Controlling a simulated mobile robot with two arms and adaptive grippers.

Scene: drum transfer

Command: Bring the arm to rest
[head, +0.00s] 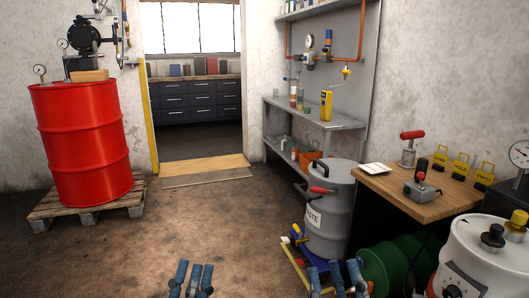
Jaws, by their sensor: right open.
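My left gripper (192,279) shows at the bottom edge, left of centre, with its blue fingers pointing up in the picture, over the brown floor. Its fingers stand close together, and I cannot tell whether it is open or shut. Nothing shows between them. My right gripper (335,279) is at the bottom edge, right of centre, open with its blue fingers spread. It appears in front of the grey waste drum's foot and beside a green drum (392,262). I see no object in it. Both arms behind the grippers are out of the picture.
A red drum (82,140) stands on a wooden pallet (75,213) at the left. A grey waste drum (331,222) stands right of centre. A wooden-topped bench (425,203) and a white vessel (480,255) are at the right. The middle floor is clear toward the doorway.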

